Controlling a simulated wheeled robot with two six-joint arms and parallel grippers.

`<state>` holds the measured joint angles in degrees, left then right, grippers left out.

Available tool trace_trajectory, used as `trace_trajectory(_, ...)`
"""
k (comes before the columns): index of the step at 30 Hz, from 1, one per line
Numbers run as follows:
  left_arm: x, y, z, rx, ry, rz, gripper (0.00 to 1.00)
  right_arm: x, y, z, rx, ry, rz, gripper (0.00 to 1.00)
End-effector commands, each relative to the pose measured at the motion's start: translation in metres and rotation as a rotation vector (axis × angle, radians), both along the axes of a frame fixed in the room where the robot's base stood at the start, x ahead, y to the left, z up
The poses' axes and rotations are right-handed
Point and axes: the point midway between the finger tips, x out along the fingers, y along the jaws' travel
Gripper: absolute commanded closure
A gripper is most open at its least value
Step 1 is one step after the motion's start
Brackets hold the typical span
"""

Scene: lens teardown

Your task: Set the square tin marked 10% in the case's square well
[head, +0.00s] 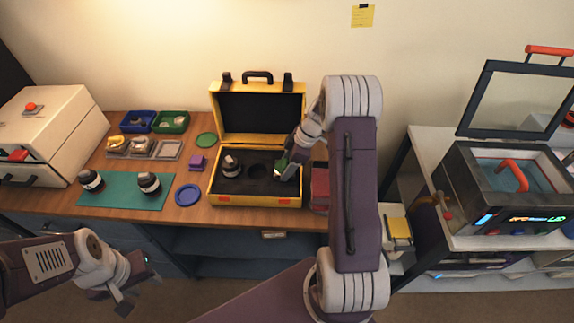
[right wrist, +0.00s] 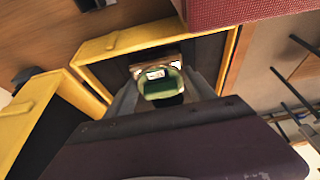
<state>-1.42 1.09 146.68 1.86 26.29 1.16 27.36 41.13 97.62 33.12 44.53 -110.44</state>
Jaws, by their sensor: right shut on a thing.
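My right gripper (head: 284,172) is shut on a small green tin (head: 281,164), at the right end of the open yellow case (head: 225,199). In the right wrist view the tin (right wrist: 160,88) sits between the fingers, over the case's dark interior, with a pale label whose writing is too small to read. I cannot tell whether it touches the foam. The arm and gripper hide the square well. A black lens (head: 231,166) stands in the case's left part, beside an empty round well (head: 257,168). My left gripper (head: 137,280) is open and empty, in front of the table.
A red box (head: 320,187) stands close against the case's right side. A purple block (head: 197,162), a blue disc (head: 188,195) and a green disc (head: 206,140) lie left of the case. Two lenses stand on a teal mat (head: 120,190). Small trays (head: 138,121) are behind.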

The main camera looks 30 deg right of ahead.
Motion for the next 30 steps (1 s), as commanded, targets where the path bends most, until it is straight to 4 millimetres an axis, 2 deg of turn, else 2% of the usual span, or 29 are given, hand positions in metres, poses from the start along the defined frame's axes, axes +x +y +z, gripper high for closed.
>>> trace_trajectory(9, 0.0, 0.0, -0.0095, 0.0, 0.0, 0.0, 0.64, 0.0002, -0.0001, -0.0079, 0.0, -0.001, 0.0, 0.77)
trace_trajectory(10, -0.0001, 0.0, -0.0092, 0.0, 0.0, 0.0, 0.64, 0.0002, 0.0, -0.0074, 0.0, -0.001, 0.0, 0.34)
trace_trajectory(12, 0.0, 0.0, -0.0079, 0.0, 0.0, 0.0, 0.64, 0.0001, 0.0, -0.0065, 0.0, 0.0, 0.0, 0.15)
trace_trajectory(13, 0.0, 0.0, -0.0079, 0.0, 0.0, 0.0, 0.64, 0.0001, -0.0001, -0.0065, 0.0, 0.0, 0.0, 0.11)
trace_trajectory(20, 0.0, 0.0, -0.0079, 0.0, 0.0, 0.0, 0.64, 0.0, 0.0001, -0.0067, 0.0, 0.0, 0.0, 0.11)
trace_trajectory(21, 0.0, 0.0, -0.008, 0.0, 0.0, 0.0, 0.64, -0.0001, 0.0, -0.0069, 0.0, 0.0, 0.0, 0.0)
trace_trajectory(30, 0.0, 0.0, -0.0065, 0.0, 0.0, 0.0, 0.64, 0.0, 0.0, -0.0045, 0.0, 0.0, 0.0, 0.0)
